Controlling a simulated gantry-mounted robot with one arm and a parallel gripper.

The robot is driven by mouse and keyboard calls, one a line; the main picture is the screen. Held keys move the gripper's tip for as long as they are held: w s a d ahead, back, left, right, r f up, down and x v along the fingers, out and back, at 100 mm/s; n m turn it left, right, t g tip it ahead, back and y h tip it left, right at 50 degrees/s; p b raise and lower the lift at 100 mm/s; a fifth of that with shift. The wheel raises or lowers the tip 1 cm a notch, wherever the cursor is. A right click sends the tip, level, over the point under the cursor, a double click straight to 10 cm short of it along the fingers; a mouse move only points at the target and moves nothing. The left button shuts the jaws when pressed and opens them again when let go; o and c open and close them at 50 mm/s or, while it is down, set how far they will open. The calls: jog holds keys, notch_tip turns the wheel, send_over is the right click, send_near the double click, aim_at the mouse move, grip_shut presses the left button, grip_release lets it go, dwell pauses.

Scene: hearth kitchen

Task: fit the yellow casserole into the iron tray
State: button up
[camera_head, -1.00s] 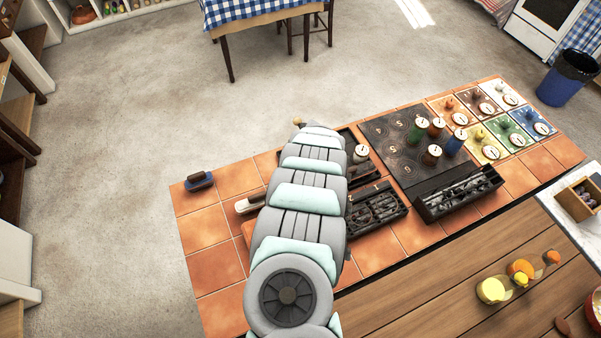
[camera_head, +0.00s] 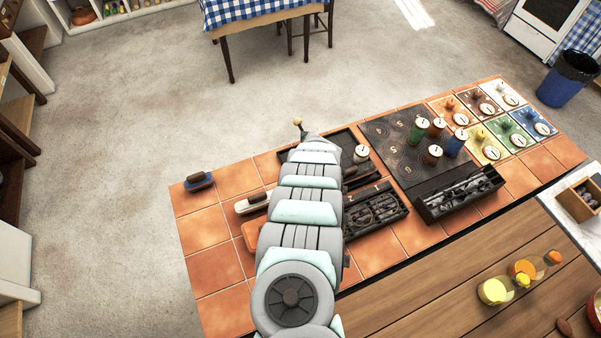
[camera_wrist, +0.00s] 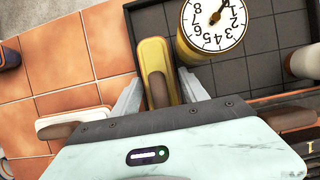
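The yellow casserole (camera_wrist: 153,53) is long and narrow with a brown handle on top. In the wrist view it lies between the two fingers of my gripper (camera_wrist: 160,82), which appear to press its sides. It is over the left part of the dark iron tray (camera_wrist: 262,42); whether it touches the tray floor I cannot tell. A yellow canister with a numbered dial (camera_wrist: 214,24) stands just to its right, close to it. In the head view my arm hides the casserole and most of the tray (camera_head: 349,139).
A white piece (camera_head: 252,202) and a blue piece (camera_head: 199,181), both with brown handles, lie left on the tiled counter, beside an orange one (camera_head: 249,234). Black compartment boxes (camera_head: 376,209) and a dark board with canisters (camera_head: 392,135) stand right of my arm.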

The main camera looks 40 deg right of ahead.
jog(key=shift+s+r, duration=0.1)
jog(key=shift+r, duration=0.4)
jog(key=p+v, duration=0.4)
jog(key=v, duration=0.6)
jog(key=shift+r, duration=0.2)
jog(key=shift+s+a+r+p, duration=0.15)
jog(key=shift+s+r+p, duration=0.1)
jog(key=shift+r+p, duration=0.25)
